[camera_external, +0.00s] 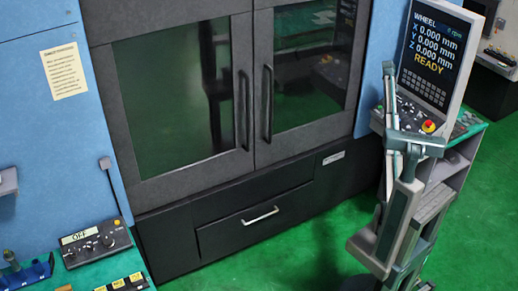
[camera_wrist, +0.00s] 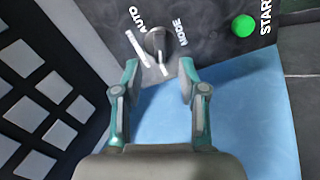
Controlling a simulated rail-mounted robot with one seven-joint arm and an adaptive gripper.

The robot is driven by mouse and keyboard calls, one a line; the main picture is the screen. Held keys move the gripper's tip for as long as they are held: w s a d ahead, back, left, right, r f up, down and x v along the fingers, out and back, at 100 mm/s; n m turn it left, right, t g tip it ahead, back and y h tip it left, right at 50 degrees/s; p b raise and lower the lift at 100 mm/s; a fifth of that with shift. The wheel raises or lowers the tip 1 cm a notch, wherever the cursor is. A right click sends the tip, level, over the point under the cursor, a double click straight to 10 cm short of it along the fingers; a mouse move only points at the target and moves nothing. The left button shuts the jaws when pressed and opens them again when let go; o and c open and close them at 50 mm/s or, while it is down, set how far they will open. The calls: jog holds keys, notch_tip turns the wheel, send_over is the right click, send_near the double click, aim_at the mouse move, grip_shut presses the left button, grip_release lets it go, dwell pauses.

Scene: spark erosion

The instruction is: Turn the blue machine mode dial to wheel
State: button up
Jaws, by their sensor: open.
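The mode dial (camera_wrist: 157,41) is a round dark grey knob at the top middle of the wrist view, beside the printed words AUTO and MODE. A white line shows beside it, but I cannot tell the dial's exact setting. My gripper (camera_wrist: 158,68) has its two teal fingers spread apart, with the dial just beyond the gap between the tips. The fingers look empty, and contact with the dial is not visible. In the external view, the control screen (camera_external: 431,50) reads WHEEL, zero axis values and READY. My arm stands in front of that console, partly hiding its controls.
A green START button (camera_wrist: 243,26) lies right of the dial. White keys (camera_wrist: 38,95) fill the left of the wrist view. A red emergency button (camera_external: 428,127) sits below the screen. The dark machine doors (camera_external: 255,80) are closed; green floor is clear in front.

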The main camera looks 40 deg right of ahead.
jog(key=shift+v, duration=2.75)
jog(key=w+a+f+n+y, duration=0.1)
jog(key=w+a+f, duration=0.2)
jog(key=a+f, duration=0.55)
jog(key=w+a+f+n, duration=0.1)
jog(key=w+a+f, duration=0.3)
jog(key=a+f, duration=0.45)
jog(key=s+a+f+n+t+y, duration=0.1)
jog(key=a+f+n+y, duration=0.1)
jog(key=a+f, duration=2.2)
jog(key=s+a+f+n+y, duration=0.1)
jog(key=s+a+f, duration=0.65)
jog(key=a, duration=0.25)
jog(key=s+a+f, duration=0.6)
jog(key=s+a, duration=0.2)
jog(key=a, duration=0.2)
jog(key=s+a+f+n+y, duration=0.1)
jog(key=s+a+f, duration=0.5)
jog(key=s+a, duration=0.3)
jog(key=s+f+g, duration=0.3)
jog(key=s+f, duration=0.6)
jog(key=s, duration=0.4)
jog(key=s+f+g, duration=0.4)
jog(key=s+f, duration=0.5)
jog(key=s, duration=0.5)
jog(key=shift+a, duration=0.4)
